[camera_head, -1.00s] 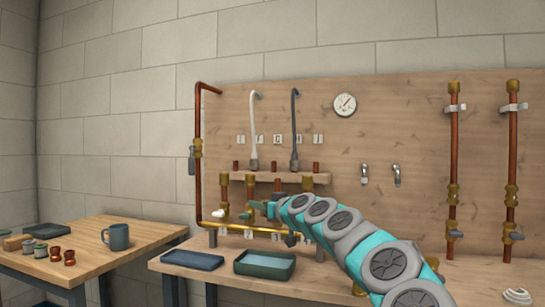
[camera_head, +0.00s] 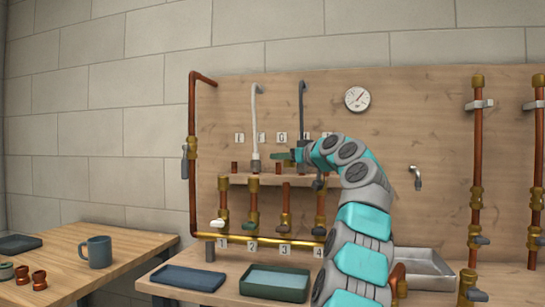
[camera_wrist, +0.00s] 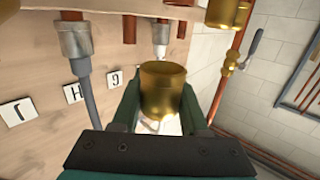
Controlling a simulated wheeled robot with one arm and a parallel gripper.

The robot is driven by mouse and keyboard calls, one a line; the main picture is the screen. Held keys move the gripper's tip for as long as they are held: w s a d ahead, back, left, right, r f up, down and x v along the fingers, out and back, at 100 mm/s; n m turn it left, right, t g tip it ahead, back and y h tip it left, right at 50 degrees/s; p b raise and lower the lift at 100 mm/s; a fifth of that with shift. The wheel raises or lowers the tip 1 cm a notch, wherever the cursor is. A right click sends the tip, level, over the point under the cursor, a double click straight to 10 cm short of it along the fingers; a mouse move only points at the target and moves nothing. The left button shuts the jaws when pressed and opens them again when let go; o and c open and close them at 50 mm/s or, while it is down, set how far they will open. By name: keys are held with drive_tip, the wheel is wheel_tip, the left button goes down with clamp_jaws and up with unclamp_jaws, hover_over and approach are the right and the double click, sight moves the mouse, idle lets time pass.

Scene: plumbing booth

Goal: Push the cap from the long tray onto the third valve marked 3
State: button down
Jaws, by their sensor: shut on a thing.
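A brass, cup-like cap (camera_wrist: 163,90) sits between the two dark green fingers of my gripper (camera_wrist: 160,112), its open rim showing in the wrist view. In the head view my gripper (camera_head: 283,156) is just above the wooden shelf, higher than the valves; the cap cannot be made out there. The third valve (camera_head: 284,218) stands above the label 3 (camera_head: 285,250), apart from my gripper. Its upper part shows bare copper, while its neighbours have brass tops. A blue tray (camera_head: 187,279) and a deeper green tray (camera_head: 275,283) lie on the bench; which is the long tray is unclear.
The shelf (camera_head: 240,180) carries copper stubs, a white hose (camera_head: 255,125) and a dark hose (camera_head: 302,120) close to my gripper. A brass pipe (camera_head: 260,239) runs low along the board. A mug (camera_head: 97,252) stands on the left table.

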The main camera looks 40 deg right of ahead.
drive_tip(key=f+b, duration=0.3)
drive_tip(key=shift+w+a+f, duration=0.15)
drive_tip(key=shift+w+a, duration=0.2)
drive_tip(key=shift+w, duration=0.05)
drive_tip(key=shift+s+d, duration=0.1)
idle(0.6)
drive_tip(key=shift+f+b, duration=2.3)
drive_tip(key=shift+b, duration=0.1)
drive_tip(key=shift+c, duration=1.7)
unclamp_jaws()
drive_tip(key=shift+r, duration=0.1)
